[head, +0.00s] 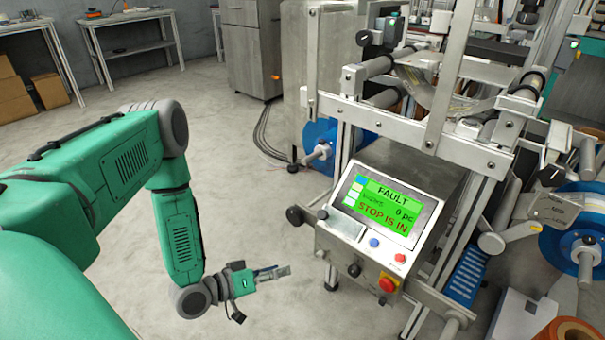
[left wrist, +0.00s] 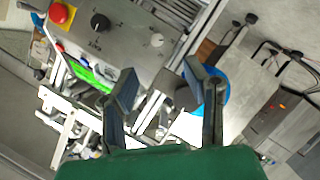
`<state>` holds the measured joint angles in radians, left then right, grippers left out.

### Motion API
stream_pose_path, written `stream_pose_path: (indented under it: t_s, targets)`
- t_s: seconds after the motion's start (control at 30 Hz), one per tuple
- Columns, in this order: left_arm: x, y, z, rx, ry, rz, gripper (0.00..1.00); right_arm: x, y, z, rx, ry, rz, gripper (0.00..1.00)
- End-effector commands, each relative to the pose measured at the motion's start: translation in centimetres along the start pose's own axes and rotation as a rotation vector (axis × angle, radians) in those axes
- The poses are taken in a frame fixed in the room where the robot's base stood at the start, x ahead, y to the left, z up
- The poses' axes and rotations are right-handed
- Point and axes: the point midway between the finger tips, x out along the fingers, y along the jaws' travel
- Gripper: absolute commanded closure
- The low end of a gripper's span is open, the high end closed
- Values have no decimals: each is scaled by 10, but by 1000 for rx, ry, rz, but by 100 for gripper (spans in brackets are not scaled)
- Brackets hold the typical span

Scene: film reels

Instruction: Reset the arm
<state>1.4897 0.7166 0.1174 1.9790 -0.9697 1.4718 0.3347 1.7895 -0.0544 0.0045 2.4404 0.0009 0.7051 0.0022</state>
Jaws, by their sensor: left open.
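My left arm (head: 130,160) is green and comes in from the left in the head view. Its gripper (head: 278,272) is to the left of the machine's control box, apart from it. In the left wrist view the two fingers of my left gripper (left wrist: 165,98) are spread with nothing held between them. The control box (head: 335,240) has a green screen (head: 383,203) reading FAULT and STOP IS IN. A red emergency stop button (head: 388,284) sits at its lower right. This button also shows at the upper left of the left wrist view (left wrist: 60,13). My right gripper does not show.
The metal machine frame (head: 435,110) with rollers stands behind and right of the box. Blue reels (head: 325,145) hang on it. Workbenches (head: 125,18) stand at the back left and a grey cabinet (head: 250,45) at the back. The floor (head: 235,170) between is clear.

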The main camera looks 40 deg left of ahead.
Motion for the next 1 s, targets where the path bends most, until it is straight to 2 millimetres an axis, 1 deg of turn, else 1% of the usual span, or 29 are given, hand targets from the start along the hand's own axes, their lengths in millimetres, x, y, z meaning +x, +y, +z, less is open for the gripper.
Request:
stream_pose_path:
  t_s: [0.2, 0.27, 0.37, 0.43, 0.47, 0.5, 0.57, 0.6, 0.67, 0.7, 0.83, 1.0]
  targets:
    - [1, 0, 0, 0, -2, 0, 59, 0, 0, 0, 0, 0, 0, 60]
    - [3, 3, 4, 3, -16, -6, 59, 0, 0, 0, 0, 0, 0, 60]
    - [10, 15, 23, 19, -99, -43, 59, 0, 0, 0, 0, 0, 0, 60]
    - [14, 28, 48, 48, -209, -94, 59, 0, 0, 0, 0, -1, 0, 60]
    - [14, 34, 60, 65, -267, -123, 59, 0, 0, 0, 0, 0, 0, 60]
    - [10, 42, 77, 95, -352, -165, 59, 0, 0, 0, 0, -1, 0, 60]
    - [-2, 50, 100, 144, -478, -233, 59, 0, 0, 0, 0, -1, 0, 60]
    - [-13, 53, 112, 177, -553, -277, 59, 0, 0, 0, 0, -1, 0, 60]
    - [-30, 56, 125, 222, -653, -336, 59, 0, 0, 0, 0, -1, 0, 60]
    - [-42, 57, 131, 251, -711, -374, 59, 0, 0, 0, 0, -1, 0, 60]
    - [-81, 58, 142, 332, -872, -486, 59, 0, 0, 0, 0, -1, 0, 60]
    - [-132, 57, 140, 428, -1038, -632, 59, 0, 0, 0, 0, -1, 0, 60]
